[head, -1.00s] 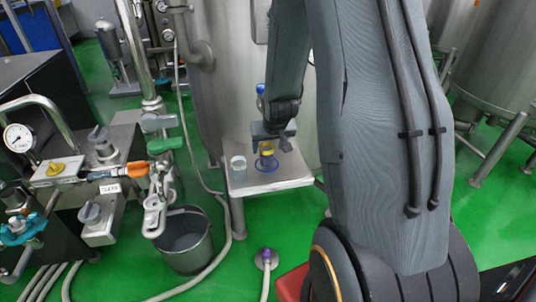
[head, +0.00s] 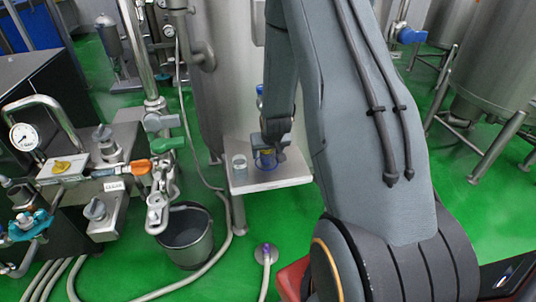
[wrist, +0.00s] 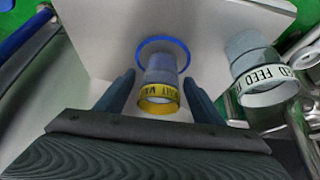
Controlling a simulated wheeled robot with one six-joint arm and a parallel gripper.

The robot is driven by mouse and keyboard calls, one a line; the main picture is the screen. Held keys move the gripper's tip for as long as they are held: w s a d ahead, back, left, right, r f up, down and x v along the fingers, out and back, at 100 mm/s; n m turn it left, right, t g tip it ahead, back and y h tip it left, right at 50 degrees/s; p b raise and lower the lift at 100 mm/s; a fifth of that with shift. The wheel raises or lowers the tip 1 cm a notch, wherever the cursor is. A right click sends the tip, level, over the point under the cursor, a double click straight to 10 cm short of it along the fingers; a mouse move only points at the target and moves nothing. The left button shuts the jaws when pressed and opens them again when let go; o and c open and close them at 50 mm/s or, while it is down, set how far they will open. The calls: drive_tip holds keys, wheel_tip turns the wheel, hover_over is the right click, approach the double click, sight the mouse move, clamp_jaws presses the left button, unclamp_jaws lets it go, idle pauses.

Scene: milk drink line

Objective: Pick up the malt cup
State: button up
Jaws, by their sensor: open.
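The malt cup (wrist: 160,77) is a small greyish cup with a yellow labelled band. In the wrist view it stands between the two fingers of my gripper (wrist: 159,79), with a gap visible on each side. My gripper is open around the cup, not closed on it. A blue ring (wrist: 183,47) marks the surface at the cup's foot. In the head view my gripper (head: 273,150) is low over the small shelf (head: 285,179) and partly hides the cup (head: 265,161).
A second cup, with a white band reading "FEED" (wrist: 262,76), stands to the right in the wrist view and left of the malt cup in the head view (head: 240,167). A steel tank (head: 225,70) rises behind the shelf. A bucket (head: 186,235) stands on the floor.

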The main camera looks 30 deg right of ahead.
drive_tip(key=shift+w+f, duration=0.1)
drive_tip(key=shift+f, duration=0.05)
drive_tip(key=shift+c, duration=0.3)
drive_tip(key=c, duration=1.3)
drive_tip(key=shift+r+b, duration=0.2)
drive_tip(key=shift+b, duration=0.15)
